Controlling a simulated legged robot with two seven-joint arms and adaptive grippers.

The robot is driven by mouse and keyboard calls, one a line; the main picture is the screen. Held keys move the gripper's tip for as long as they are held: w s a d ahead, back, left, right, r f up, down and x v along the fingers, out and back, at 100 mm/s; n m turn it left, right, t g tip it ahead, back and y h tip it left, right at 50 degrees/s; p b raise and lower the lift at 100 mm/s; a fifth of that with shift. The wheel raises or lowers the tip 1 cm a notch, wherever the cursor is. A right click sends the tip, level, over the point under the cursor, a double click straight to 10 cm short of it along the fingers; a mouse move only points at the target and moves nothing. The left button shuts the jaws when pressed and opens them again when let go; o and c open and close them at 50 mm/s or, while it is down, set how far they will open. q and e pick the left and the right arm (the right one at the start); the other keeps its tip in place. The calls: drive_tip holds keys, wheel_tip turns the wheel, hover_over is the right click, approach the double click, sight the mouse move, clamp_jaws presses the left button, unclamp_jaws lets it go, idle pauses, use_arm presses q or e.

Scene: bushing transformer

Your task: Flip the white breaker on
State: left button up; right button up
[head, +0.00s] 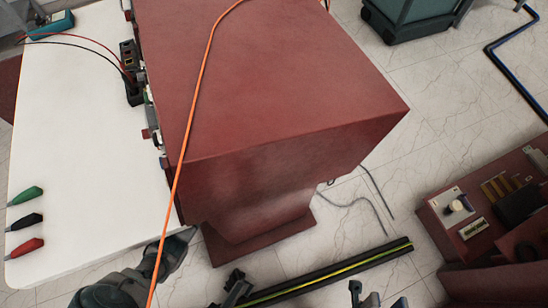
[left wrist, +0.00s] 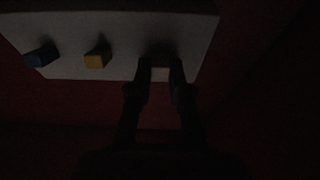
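In the dark left wrist view, a pale panel carries a blue block (left wrist: 41,56), a yellow block (left wrist: 97,58) and a pale block, probably the white breaker (left wrist: 160,74). The two fingers of my left gripper (left wrist: 160,66) stand on either side of this pale block. I cannot tell whether they touch it. In the head view my left arm comes in at the bottom left, and its fingers are hidden by the red cabinet (head: 270,80). My right gripper (head: 298,289) shows at the bottom edge, its fingers wide apart with nothing seen between them.
A white table (head: 80,130) with green, black and red plugs (head: 25,220) stands left of the cabinet. A black bar with a yellow stripe (head: 375,257) is near my right gripper. A red control box (head: 470,240) stands at right.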

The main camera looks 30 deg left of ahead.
use_arm(q)
drive_tip(key=o, duration=0.4)
drive_tip(key=v, duration=1.2)
drive_tip(key=shift+w, duration=0.1)
